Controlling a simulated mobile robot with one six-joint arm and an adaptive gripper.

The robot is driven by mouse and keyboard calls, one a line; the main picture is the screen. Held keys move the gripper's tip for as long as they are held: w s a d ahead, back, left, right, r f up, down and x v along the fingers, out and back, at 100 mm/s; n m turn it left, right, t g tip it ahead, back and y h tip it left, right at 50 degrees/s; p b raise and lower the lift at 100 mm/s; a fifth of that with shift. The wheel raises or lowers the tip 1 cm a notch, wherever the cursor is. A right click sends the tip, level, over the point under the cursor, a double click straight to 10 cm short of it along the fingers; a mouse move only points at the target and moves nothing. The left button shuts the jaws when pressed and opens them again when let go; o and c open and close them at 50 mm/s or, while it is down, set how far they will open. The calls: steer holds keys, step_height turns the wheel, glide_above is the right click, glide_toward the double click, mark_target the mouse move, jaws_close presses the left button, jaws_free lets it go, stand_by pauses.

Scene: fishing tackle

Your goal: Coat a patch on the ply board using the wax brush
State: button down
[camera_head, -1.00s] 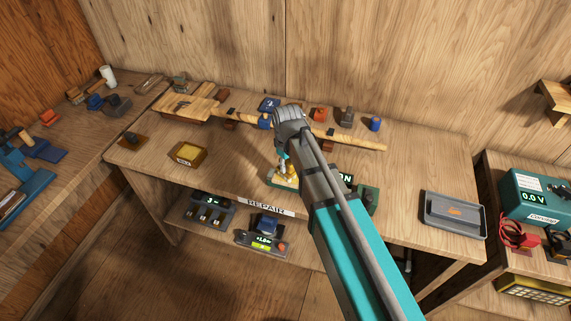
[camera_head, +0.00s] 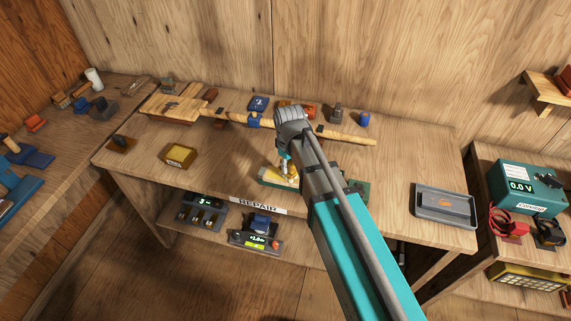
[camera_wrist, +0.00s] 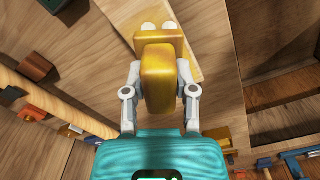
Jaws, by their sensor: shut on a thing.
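My gripper (camera_head: 288,168) is shut on the wax brush, a golden-yellow block (camera_wrist: 157,78) that fills the middle of the wrist view between the two grey fingers. In the head view only a small yellow part of the brush (camera_head: 289,176) shows below the gripper. A pale board, which looks like the ply board (camera_head: 268,181), lies near the bench's front edge under the gripper; my arm hides its right part. The board also shows behind the brush in the wrist view (camera_wrist: 190,62). The brush is over the board; I cannot tell whether it touches. No coated patch can be made out.
A yellow open-topped box (camera_head: 167,160) stands left on the bench (camera_head: 225,165). A long wooden rod (camera_head: 347,138) lies across the back. A grey tray (camera_head: 420,211) is at the right. Below, a shelf holds small devices. Bare bench lies between box and board.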

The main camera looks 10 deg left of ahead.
steer(key=shift+d, duration=0.15)
steer(key=shift+s+d, duration=0.1)
steer(key=shift+d, duration=1.65)
steer(key=shift+d, duration=0.1)
steer(key=shift+s+d, duration=0.15)
steer(key=shift+d, duration=1.55)
steer(key=shift+r, duration=0.1)
step_height(320, 180, up, 6)
steer(key=p, duration=0.6)
